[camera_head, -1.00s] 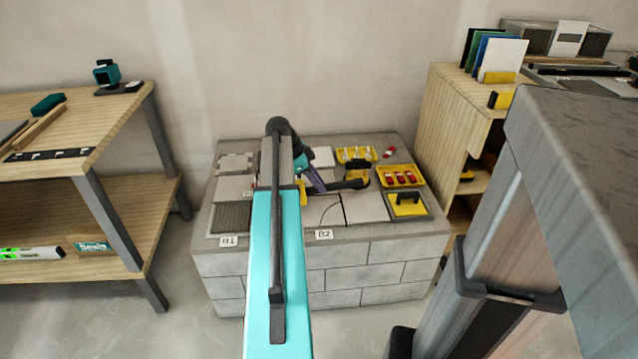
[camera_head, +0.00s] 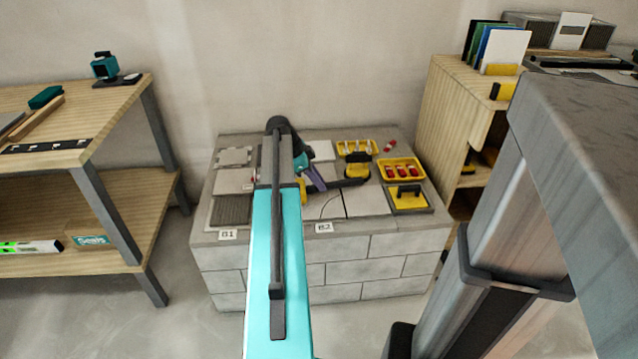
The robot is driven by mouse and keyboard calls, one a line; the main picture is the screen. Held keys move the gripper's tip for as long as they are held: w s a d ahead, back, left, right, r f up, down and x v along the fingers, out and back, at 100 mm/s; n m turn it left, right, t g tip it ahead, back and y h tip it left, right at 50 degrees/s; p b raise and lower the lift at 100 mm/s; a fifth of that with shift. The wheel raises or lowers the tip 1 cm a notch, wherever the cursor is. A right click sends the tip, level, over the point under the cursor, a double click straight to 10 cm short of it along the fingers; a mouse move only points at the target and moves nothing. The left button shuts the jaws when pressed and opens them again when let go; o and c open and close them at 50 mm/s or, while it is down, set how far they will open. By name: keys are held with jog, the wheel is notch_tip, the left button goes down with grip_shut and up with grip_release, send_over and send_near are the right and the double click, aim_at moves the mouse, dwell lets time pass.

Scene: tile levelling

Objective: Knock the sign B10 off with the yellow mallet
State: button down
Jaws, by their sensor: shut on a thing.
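The yellow mallet (camera_head: 358,169) shows in the head view over the right half of the block-built bench top, its yellow head to the right and its dark handle reaching left. My gripper (camera_head: 319,182) is at the handle's left end, shut on the mallet, and partly hidden behind my arm. I cannot tell how high the mallet is above the tiles. Small signs reading B1 (camera_head: 228,235) and B2 (camera_head: 324,227) are on the front edge of the bench. I see no sign that I can read as B10.
The bench (camera_head: 390,245) carries grey tiles, a yellow tray of red-and-white pieces (camera_head: 401,170), another yellow tray (camera_head: 357,147) and a yellow-and-black float (camera_head: 408,197). Wooden shelves stand left (camera_head: 130,180) and right (camera_head: 440,120). Bare floor lies between the left shelf and bench.

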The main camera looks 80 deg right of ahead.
jog(key=shift+w+d+r+p, duration=0.15)
jog(key=shift+w+d, duration=0.3)
jog(key=shift+d, duration=0.75)
jog(key=shift+w+d+f+p, duration=0.1)
jog(key=shift+w+d+p, duration=0.3)
jog(key=shift+d, duration=0.8)
jog(key=shift+w+d+r+p, duration=0.1)
jog(key=shift+w+d, duration=0.45)
jog(key=shift+d, duration=0.65)
jog(key=shift+a+r+p, duration=0.25)
jog(key=shift+r+p, duration=0.3)
jog(key=shift+r, duration=0.35)
jog(key=shift+s+a+r+p, duration=0.2)
jog(key=shift+r+p, duration=0.3)
jog(key=shift+r, duration=0.35)
jog(key=shift+s+a+r+p, duration=0.1)
jog(key=shift+a+r+p, duration=0.3)
jog(key=shift+r, duration=0.4)
jog(key=shift+s+a+r+p, duration=0.1)
jog(key=shift+a+r+p, duration=0.1)
jog(key=shift+r+p, duration=0.5)
jog(key=shift+r, duration=0.15)
